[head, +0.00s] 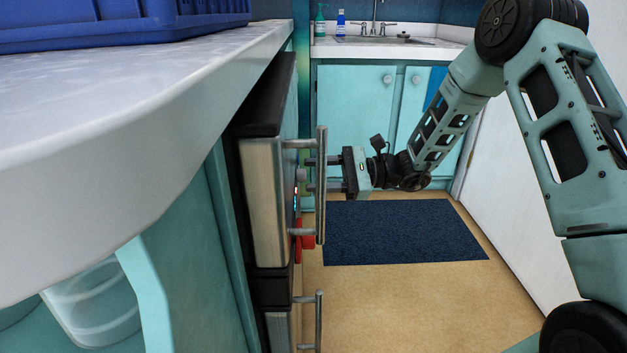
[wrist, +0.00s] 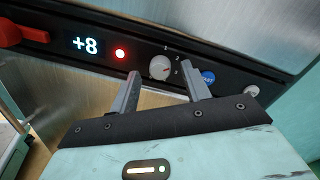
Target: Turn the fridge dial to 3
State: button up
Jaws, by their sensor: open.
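The fridge dial (wrist: 160,67) is a small round white knob on a black control strip in the wrist view. Small white marks, including a 1 and a 2, sit around its upper right. I cannot tell clearly which mark it points at. My gripper (wrist: 160,70) is open, with one grey finger left of the dial and one right of it; contact cannot be made out. In the head view my gripper (head: 308,174) reaches left toward the steel-fronted fridge unit (head: 262,200), behind its upper bar handle (head: 321,185). The dial is hard to make out there.
The strip also has a +8 display (wrist: 84,45), a red light (wrist: 120,54), a red lever (wrist: 22,34), a blue button (wrist: 208,77) and a pale knob (wrist: 252,91). A lower handle (head: 318,320), counter (head: 130,130) and blue mat (head: 400,235) are nearby.

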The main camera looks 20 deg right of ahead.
jog(key=shift+w+a, duration=0.15)
jog(key=shift+a, duration=0.4)
jog(key=c, duration=1)
jog(key=shift+r+p, duration=0.1)
jog(key=shift+p, duration=0.25)
jog(key=m+p, duration=0.9)
jog(key=p, duration=0.6)
jog(key=shift+m+t, duration=0.3)
jog(key=shift+m, duration=0.1)
jog(key=shift+f, duration=0.25)
